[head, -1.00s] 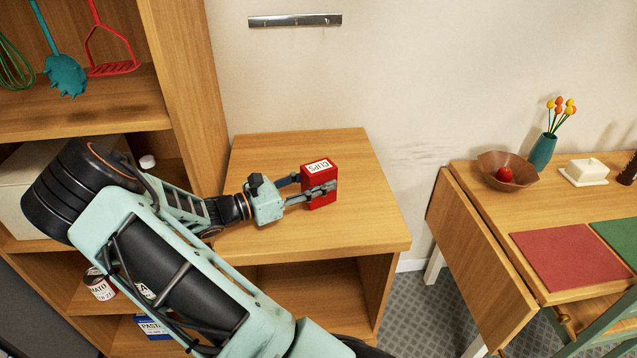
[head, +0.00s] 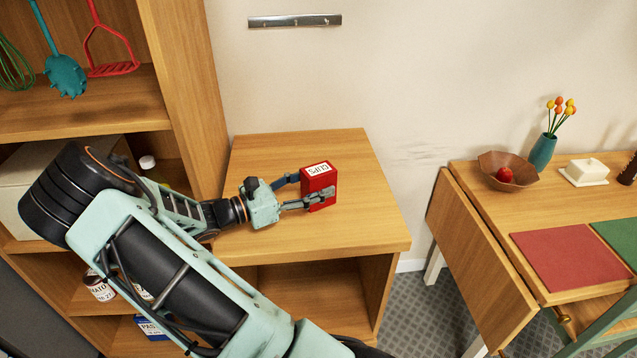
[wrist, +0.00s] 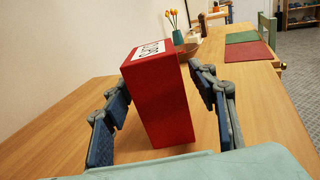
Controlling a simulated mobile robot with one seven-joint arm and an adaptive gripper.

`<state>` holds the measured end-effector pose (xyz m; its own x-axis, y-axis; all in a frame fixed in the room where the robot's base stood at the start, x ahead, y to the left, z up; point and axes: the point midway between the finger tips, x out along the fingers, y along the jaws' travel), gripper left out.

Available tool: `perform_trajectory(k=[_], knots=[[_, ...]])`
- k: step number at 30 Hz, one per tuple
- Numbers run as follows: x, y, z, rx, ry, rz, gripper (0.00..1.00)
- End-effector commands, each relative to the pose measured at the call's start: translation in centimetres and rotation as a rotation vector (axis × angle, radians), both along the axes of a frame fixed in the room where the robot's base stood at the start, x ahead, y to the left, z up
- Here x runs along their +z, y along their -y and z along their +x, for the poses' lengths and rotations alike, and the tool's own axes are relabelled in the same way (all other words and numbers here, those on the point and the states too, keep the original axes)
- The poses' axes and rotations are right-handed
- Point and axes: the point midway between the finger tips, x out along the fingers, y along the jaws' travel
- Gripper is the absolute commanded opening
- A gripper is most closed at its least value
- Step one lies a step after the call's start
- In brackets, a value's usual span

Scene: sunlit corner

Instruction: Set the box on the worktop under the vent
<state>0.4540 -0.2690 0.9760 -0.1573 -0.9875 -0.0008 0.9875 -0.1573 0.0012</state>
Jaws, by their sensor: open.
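My gripper (head: 304,190) is open, with one finger on either side of the box. In the wrist view the box (wrist: 165,105) stands between the two fingers (wrist: 165,110); gaps show beside it, and its base rests on the worktop.
At left are shelves (head: 95,105) with hanging utensils and jars. At right is a drop-leaf table (head: 475,250) with a bowl (head: 508,170), a vase (head: 542,152) and a butter dish (head: 584,171). The worktop's front right is clear.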

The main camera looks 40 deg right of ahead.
Motion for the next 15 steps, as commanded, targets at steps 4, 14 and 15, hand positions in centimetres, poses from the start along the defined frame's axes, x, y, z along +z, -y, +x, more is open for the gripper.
perform_trajectory(k=[4, 14, 15], knots=[[-0.1, -3.0, 0.6, 0.006, 0.000, 0.002, 0.53], [-0.1, -9.4, 1.6, 0.004, 0.000, 0.000, 0.53], [-0.1, -9.9, 1.6, 0.004, 0.000, 0.001, 0.53]])
